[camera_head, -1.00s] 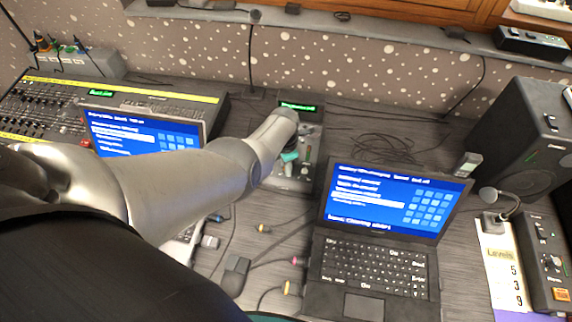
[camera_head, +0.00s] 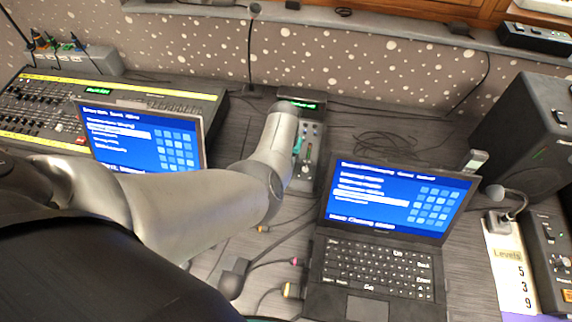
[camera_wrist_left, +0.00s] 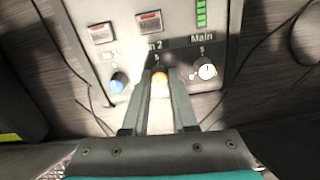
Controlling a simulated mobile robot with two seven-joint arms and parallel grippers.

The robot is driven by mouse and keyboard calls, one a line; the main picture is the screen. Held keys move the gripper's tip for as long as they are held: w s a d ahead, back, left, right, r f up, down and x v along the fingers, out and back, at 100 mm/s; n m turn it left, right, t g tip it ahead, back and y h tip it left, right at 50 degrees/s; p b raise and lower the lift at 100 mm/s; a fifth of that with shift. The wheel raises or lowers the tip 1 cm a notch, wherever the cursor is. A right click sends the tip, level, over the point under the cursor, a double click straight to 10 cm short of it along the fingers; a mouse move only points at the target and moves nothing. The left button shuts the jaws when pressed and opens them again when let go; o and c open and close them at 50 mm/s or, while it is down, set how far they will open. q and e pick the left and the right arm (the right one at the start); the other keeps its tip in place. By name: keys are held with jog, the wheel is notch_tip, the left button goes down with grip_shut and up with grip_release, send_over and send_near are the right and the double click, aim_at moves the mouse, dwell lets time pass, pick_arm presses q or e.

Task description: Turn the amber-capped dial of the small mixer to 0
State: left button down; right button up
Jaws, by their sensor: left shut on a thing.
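The small mixer (camera_head: 313,155) stands between the two laptops, its left part hidden by my left arm in the head view. In the left wrist view its panel (camera_wrist_left: 185,60) shows a row of dials. The amber-capped dial (camera_wrist_left: 159,86) is in the middle, under a label ending in "2". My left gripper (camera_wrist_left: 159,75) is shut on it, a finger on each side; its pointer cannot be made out. A blue-capped dial (camera_wrist_left: 118,83) is to the left. A white-capped dial (camera_wrist_left: 207,71) marked Main is to the right. My right gripper is not in view.
Laptops stand left (camera_head: 147,138) and right (camera_head: 375,230) of the mixer. A large mixing desk (camera_head: 50,110) is at the left. A speaker (camera_head: 525,135) and a card reading Levels 5, 3, 9 (camera_head: 505,255) are at the right. Loose cables lie around the mixer.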

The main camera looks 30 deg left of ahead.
pick_arm(q)
jog(key=shift+n+b, duration=0.35)
jog(key=shift+n, duration=0.15)
jog(key=c, duration=0.7)
grip_release()
jog(key=shift+r, duration=0.1)
notch_tip(320, 180, up, 15)
jog(key=s+p, duration=0.1)
jog(key=p, duration=1.4)
jog(key=shift+s+d+p, duration=0.2)
jog(key=shift+s+p, duration=0.15)
